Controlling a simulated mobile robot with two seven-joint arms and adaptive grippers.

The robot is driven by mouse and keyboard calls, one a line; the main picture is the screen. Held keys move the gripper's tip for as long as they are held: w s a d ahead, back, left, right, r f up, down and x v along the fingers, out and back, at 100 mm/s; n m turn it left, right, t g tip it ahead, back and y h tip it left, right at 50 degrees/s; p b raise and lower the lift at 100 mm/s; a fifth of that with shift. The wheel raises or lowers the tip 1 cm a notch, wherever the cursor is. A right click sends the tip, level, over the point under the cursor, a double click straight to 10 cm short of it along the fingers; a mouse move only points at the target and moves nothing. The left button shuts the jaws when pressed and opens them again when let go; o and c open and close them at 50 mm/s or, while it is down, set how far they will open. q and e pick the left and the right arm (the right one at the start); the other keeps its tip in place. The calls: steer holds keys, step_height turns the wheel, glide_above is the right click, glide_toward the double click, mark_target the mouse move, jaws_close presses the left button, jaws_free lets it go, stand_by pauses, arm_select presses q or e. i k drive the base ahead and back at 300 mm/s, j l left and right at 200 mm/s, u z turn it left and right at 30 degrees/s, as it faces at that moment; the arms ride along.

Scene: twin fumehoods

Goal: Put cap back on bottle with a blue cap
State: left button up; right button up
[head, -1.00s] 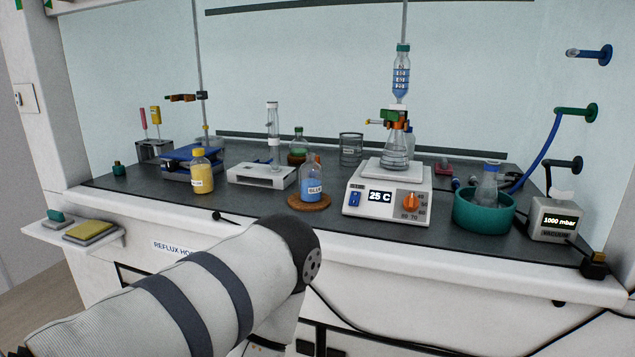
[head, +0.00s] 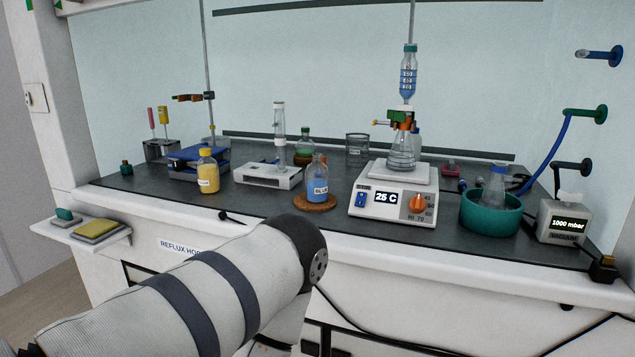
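A clear bottle with blue liquid and a label reading BLUE (head: 317,182) stands upright on a round brown cork mat (head: 299,203) near the front of the fumehood bench. Its neck appears open, with no blue cap visible on it. I cannot make out a loose blue cap anywhere. One of my arms fills the lower left and lower middle, in front of the bench edge. Neither of my grippers is in view.
A hotplate (head: 392,205) reading 25 C stands right of the bottle, with a clamped flask (head: 403,152) above. A yellow-capped bottle (head: 208,175) and white stand (head: 267,176) are to the left. A teal bowl (head: 489,216) and vacuum gauge (head: 563,222) are at right.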

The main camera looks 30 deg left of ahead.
mark_target(316, 173)
steer(key=i+j+z, duration=0.15)
steer(key=j+z, duration=0.15)
steer(key=j, duration=0.2)
steer(key=i+j+z, duration=0.25)
steer(key=j, duration=0.3)
steer(key=j+z, duration=0.3)
steer(key=j, duration=0.25)
